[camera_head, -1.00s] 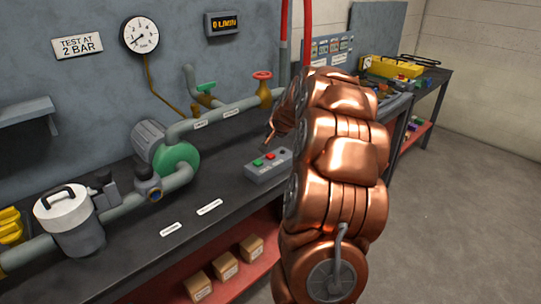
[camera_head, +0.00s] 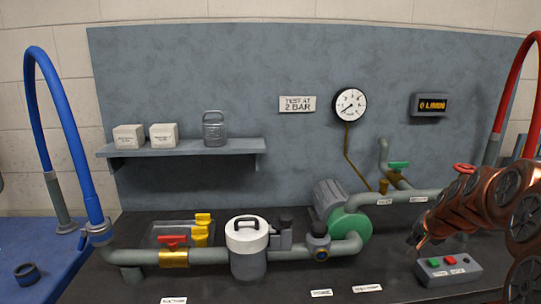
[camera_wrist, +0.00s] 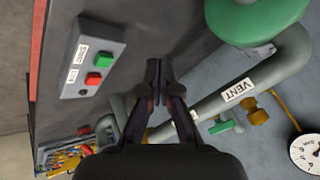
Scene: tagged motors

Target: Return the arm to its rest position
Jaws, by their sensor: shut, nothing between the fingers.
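My copper-coloured arm (camera_head: 478,205) comes in from the right edge of the head view. My gripper (camera_head: 414,243) is at its left end, above the black bench and a little left of the button box (camera_head: 447,268). In the wrist view my gripper (camera_wrist: 157,88) has its dark fingertips together with nothing between them. The button box (camera_wrist: 92,62) shows there at the upper left, apart from the fingers. Part of my arm is cut off by the right edge of the head view.
A grey pipe with a green pump (camera_head: 350,226) and a white-lidded canister (camera_head: 247,238) runs along the bench. A red hose (camera_head: 533,95) rises at the right, a blue hose (camera_head: 75,140) at the left. A shelf (camera_head: 185,148) is on the wall panel. The bench front is mostly clear.

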